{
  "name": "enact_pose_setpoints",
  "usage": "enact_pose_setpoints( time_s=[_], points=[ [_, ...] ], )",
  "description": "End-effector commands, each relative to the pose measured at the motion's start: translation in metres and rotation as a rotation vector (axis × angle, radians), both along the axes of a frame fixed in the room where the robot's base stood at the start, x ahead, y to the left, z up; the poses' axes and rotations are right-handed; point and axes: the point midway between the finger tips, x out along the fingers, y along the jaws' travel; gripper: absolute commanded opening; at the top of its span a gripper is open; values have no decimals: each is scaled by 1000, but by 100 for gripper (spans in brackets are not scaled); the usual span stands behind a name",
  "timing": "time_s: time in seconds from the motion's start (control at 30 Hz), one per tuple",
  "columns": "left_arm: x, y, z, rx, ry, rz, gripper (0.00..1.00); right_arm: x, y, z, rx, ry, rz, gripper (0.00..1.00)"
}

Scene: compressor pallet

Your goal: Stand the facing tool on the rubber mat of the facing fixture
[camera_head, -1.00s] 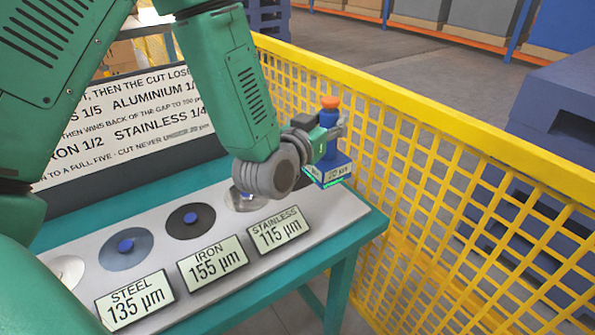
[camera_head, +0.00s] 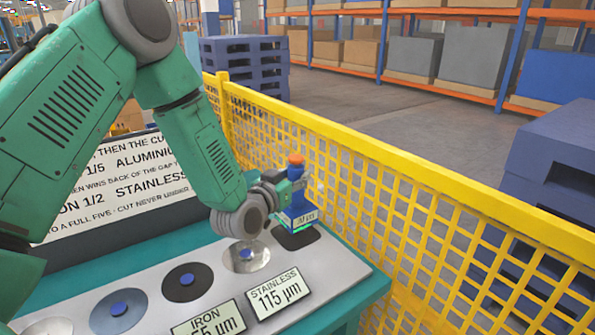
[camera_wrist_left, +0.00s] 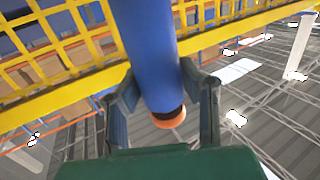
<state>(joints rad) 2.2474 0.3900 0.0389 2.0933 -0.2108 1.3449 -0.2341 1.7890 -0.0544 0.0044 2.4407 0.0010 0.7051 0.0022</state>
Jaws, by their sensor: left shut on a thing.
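The facing tool (camera_head: 298,198) is a blue upright body with an orange cap and a wider base bearing a small readout. My left gripper (camera_head: 284,187) is shut around its blue body, which also fills the middle of the left wrist view (camera_wrist_left: 150,50) between both fingers. The tool's base is over the pad's far part. I cannot tell whether it touches. My right gripper is out of view.
Label plates (camera_head: 278,293) stand in front. A yellow mesh fence (camera_head: 400,210) runs close behind and right of the green bench (camera_head: 370,290).

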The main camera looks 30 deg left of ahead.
Motion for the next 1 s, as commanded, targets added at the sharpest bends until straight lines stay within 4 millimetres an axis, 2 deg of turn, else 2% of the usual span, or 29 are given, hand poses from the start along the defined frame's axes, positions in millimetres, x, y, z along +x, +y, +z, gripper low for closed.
enact_pose_setpoints(
  time_s=[0.07, 0.3, 0.77, 0.8, 0.83, 1.0],
  points=[
    [1, 0, -3, 1, -9, 0, 0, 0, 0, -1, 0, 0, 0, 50],
    [2, -1, -33, 1, -9, 0, 0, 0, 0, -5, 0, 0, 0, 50],
    [1, -1, -40, 1, -10, 0, 0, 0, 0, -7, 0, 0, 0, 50],
    [0, 0, -43, 0, -1, 1, 41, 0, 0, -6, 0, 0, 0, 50],
    [0, 0, -43, 0, -1, 1, 51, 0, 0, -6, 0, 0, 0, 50],
    [0, 0, -43, 0, -1, 1, 51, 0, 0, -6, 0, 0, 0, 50]
  ],
)
